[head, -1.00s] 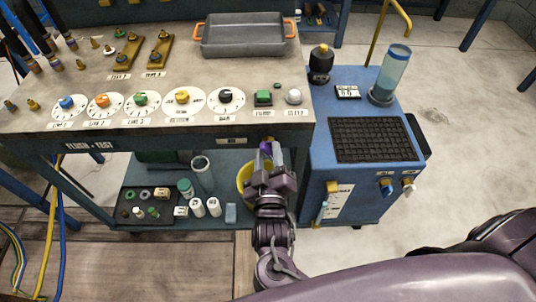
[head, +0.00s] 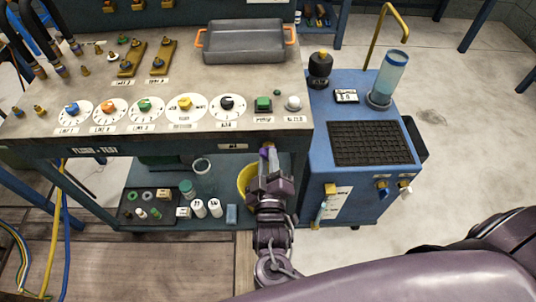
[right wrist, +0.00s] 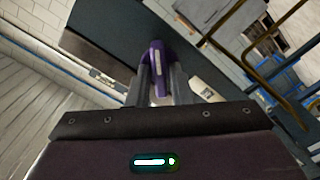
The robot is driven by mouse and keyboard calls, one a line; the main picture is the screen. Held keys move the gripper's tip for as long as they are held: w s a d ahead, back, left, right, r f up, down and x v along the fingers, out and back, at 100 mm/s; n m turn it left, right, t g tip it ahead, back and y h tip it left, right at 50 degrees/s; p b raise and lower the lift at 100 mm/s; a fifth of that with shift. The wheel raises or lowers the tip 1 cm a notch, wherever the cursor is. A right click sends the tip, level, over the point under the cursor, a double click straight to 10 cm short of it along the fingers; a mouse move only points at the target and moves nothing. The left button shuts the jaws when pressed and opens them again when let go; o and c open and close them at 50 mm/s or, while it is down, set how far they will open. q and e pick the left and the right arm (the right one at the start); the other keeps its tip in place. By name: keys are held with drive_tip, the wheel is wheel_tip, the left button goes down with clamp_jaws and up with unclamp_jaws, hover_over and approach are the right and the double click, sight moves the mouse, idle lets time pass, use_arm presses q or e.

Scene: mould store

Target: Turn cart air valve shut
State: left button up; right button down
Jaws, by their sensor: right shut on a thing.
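My right gripper (head: 270,165) is at the front right corner of the bench, beside the blue cart. It is shut on a small purple handle (head: 265,152), whose upper part shows above the fingers. In the right wrist view the purple handle (right wrist: 157,65) stands between the two fingers and has a pale strip on its face. What it joins to is hidden, so I cannot tell if it is the air valve. The blue cart (head: 320,160) has a yellow knob (head: 331,189), a blue knob (head: 382,187) and a white knob (head: 405,189) on its front. My left gripper is out of view.
The bench (head: 250,75) carries several dial knobs and a grey tray (head: 245,42). A yellow bucket (head: 245,178) and small containers sit on the lower shelf (head: 165,222) behind my gripper. Bare floor (head: 470,110) lies right of the cart.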

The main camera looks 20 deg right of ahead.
drive_tip(key=n+p, duration=0.2)
drive_tip(key=p, duration=0.1)
drive_tip(key=n+p, duration=0.3)
drive_tip(key=p, duration=0.1)
drive_tip(key=shift+a+r, duration=0.1)
drive_tip(key=shift+r, duration=0.1)
drive_tip(key=n+p, duration=0.2)
drive_tip(key=p, duration=0.1)
drive_tip(key=shift+f+n, duration=0.2)
drive_tip(key=shift+n, duration=0.2)
drive_tip(key=shift+f+n+p, duration=0.15)
drive_tip(key=shift+n+p, duration=0.25)
drive_tip(key=shift+n, duration=0.3)
drive_tip(key=c, duration=1.5)
unclamp_jaws()
drive_tip(key=shift+o, duration=0.2)
drive_tip(key=shift+s, duration=0.1)
drive_tip(key=v, duration=0.7)
drive_tip(key=shift+s+b, duration=0.3)
drive_tip(key=shift+b, duration=0.15)
